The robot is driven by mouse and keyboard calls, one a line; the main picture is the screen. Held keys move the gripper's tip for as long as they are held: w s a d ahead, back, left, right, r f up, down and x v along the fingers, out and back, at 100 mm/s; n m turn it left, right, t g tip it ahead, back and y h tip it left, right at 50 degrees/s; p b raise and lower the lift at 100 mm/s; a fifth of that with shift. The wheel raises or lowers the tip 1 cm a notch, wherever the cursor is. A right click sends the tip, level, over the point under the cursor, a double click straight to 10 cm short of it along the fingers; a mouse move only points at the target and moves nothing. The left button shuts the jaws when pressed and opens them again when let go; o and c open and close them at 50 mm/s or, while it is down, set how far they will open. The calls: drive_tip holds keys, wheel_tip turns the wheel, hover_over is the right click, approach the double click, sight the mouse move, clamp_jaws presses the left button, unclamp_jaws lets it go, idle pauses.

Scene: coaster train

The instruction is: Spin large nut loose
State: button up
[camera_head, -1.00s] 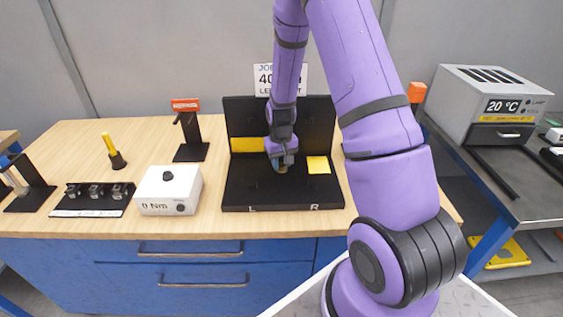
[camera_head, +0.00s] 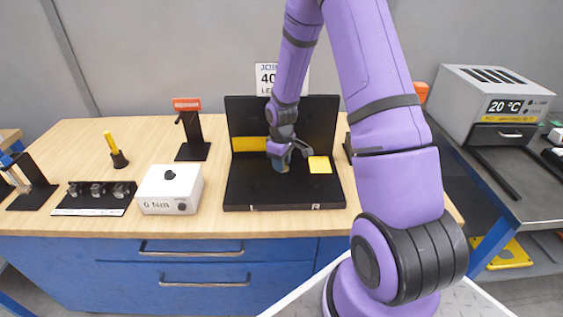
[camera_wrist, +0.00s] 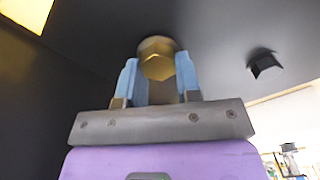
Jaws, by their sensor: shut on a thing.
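The large nut (camera_wrist: 157,60) is brass-coloured and six-sided. In the wrist view it sits between the two blue fingers of my gripper (camera_wrist: 158,80), which are shut on it. A dark panel lies behind it, and I cannot tell whether the nut touches it. In the head view my gripper (camera_head: 279,165) is over the black stand (camera_head: 240,190), and the nut is hidden there.
A smaller black hex piece (camera_wrist: 264,64) sticks out to the right in the wrist view. On the bench are a white torque box (camera_head: 168,190), a black rack (camera_head: 92,198), a yellow-handled tool (camera_head: 113,150) and a red-topped stand (camera_head: 190,130). A grey oven (camera_head: 490,100) stands at right.

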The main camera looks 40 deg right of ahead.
idle(0.4)
drive_tip(key=o, duration=0.9)
drive_tip(key=shift+r, duration=5.35)
